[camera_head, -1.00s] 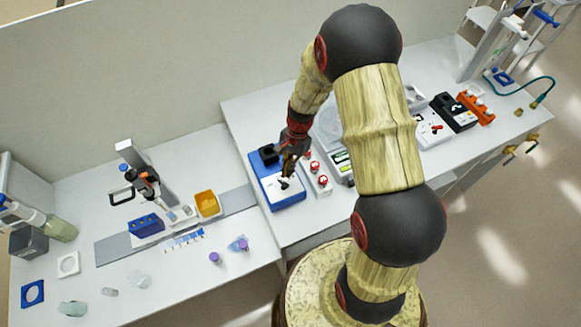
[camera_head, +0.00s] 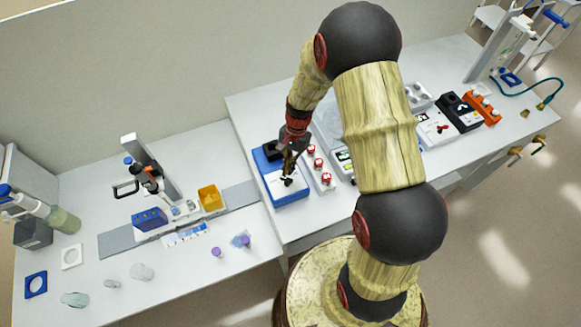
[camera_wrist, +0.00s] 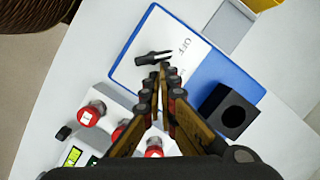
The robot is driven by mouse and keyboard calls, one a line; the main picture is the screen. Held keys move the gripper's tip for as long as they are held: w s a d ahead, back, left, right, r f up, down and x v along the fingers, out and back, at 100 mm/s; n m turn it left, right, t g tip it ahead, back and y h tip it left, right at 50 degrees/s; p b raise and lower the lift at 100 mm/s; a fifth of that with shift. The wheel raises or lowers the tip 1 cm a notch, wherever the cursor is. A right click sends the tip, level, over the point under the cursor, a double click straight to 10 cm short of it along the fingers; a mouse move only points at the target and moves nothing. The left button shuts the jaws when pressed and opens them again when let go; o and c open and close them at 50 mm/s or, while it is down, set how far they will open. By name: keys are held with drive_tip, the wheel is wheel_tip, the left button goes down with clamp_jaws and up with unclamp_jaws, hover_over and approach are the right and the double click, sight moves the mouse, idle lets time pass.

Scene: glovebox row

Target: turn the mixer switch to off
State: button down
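The mixer is a blue box (camera_head: 291,201) with a white top panel and a black lever switch. In the wrist view the switch (camera_wrist: 152,58) lies roughly across the picture on the white panel (camera_wrist: 160,35), beside the printed word OFF. A second word on the panel is partly hidden by my fingers. My gripper (camera_wrist: 161,70) points down over the panel, its fingertips together right at the switch. Nothing shows between the fingers. Whether the tips touch the switch is unclear. In the head view my gripper (camera_head: 288,172) is over the mixer, close to the switch (camera_head: 288,182).
A black square holder (camera_wrist: 229,108) stands on the mixer's blue body. A device with several red-capped knobs (camera_head: 317,163) stands close on its right. A lower bench on the left holds a yellow bin (camera_head: 210,198) and a blue rack (camera_head: 150,219).

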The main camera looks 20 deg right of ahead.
drive_tip(key=shift+w+a+n+g, duration=0.1)
drive_tip(key=shift+a+n+g, duration=0.1)
drive_tip(key=shift+n, duration=0.4)
drive_tip(key=shift+w+a+n+g, duration=0.1)
drive_tip(key=shift+a+n, duration=0.05)
drive_tip(key=shift+n, duration=0.45)
drive_tip(key=shift+a, duration=0.15)
drive_tip(key=shift+s, duration=0.2)
drive_tip(key=shift+s+d+f, duration=0.15)
drive_tip(key=shift+s+d, duration=0.3)
drive_tip(key=shift+s, duration=0.1)
drive_tip(key=v, duration=1.2)
drive_tip(key=shift+w+r, duration=0.25)
drive_tip(key=shift+w, duration=0.2)
drive_tip(key=shift+a, duration=0.15)
